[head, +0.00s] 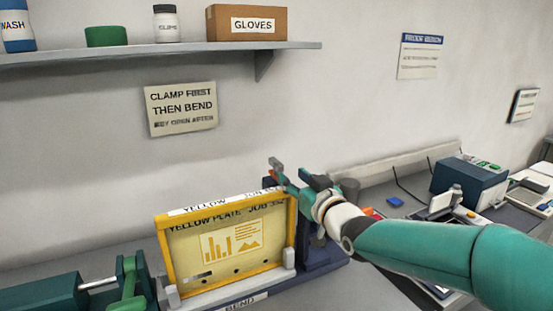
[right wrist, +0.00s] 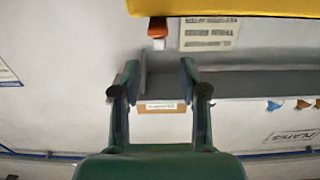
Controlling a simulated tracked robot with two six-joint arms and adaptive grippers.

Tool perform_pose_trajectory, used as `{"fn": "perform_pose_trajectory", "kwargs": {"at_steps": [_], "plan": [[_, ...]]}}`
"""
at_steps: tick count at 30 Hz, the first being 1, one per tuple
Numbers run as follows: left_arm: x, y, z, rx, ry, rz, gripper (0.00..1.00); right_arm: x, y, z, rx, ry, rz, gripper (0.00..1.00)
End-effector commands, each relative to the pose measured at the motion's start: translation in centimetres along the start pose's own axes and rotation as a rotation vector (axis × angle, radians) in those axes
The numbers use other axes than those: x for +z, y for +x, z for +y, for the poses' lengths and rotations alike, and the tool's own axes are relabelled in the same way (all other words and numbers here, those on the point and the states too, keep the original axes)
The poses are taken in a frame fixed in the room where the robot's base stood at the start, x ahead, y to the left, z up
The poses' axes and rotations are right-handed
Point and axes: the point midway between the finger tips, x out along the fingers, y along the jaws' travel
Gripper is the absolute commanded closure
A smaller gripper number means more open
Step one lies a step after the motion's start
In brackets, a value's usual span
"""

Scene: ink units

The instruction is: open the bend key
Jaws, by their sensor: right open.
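A yellow-framed plate (head: 228,250) stands upright in a dark stand (head: 320,258) with a "BEND" label on its front. My right gripper (head: 294,178) is open and empty at the frame's upper right corner. It also shows in the right wrist view (right wrist: 158,78), its two fingers apart with nothing between them. A yellow edge (right wrist: 240,7) crosses the top of that view. A small orange piece with a pale end (right wrist: 157,28) lies beyond the fingertips. I cannot tell whether it is the bend key, and no labelled key shows. My left gripper is not in view.
A green-handled clamp (head: 130,285) stands left of the plate. A shelf (head: 150,54) with a gloves box (head: 246,23) is above. A wall sign (head: 181,108) says clamp first. A blue machine (head: 468,183) and other items crowd the bench at right.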

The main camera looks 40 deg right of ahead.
Motion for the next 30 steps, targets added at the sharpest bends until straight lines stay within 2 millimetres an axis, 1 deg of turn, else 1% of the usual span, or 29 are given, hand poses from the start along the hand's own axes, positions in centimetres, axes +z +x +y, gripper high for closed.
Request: {"fn": "perform_pose_trajectory", "kwargs": {"at_steps": [1, 6, 9, 12, 15, 18, 26, 27, 29, 30], "plan": [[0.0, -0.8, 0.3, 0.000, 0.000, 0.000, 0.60, -0.3, 1.2, -0.1, -0.002, 0.000, -0.003, 0.56], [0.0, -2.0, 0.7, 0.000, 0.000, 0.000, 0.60, -0.3, 4.7, -0.1, -0.002, 0.001, -0.002, 0.56], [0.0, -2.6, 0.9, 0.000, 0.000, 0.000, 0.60, -0.2, 6.3, -0.1, -0.002, 0.000, -0.002, 0.56], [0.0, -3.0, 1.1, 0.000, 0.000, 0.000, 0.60, -0.2, 7.6, -0.1, -0.002, -0.001, -0.001, 0.56], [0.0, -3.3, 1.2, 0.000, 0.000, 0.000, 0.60, -0.2, 8.4, -0.1, -0.002, -0.001, 0.000, 0.56], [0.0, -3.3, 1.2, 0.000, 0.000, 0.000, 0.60, -0.1, 8.8, -0.1, -0.002, 0.000, 0.001, 0.56], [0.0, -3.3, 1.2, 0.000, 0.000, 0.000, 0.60, 0.0, 8.9, -0.1, -0.002, -0.001, 0.001, 0.56], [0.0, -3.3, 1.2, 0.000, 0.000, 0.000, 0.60, 0.0, 8.9, -0.1, -0.002, -0.001, 0.001, 0.60], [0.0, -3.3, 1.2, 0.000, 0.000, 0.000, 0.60, 0.0, 8.9, -0.1, -0.002, 0.000, 0.001, 0.70], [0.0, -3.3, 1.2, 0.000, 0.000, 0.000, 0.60, 0.0, 8.9, -0.1, -0.002, -0.001, 0.001, 0.76]]}}
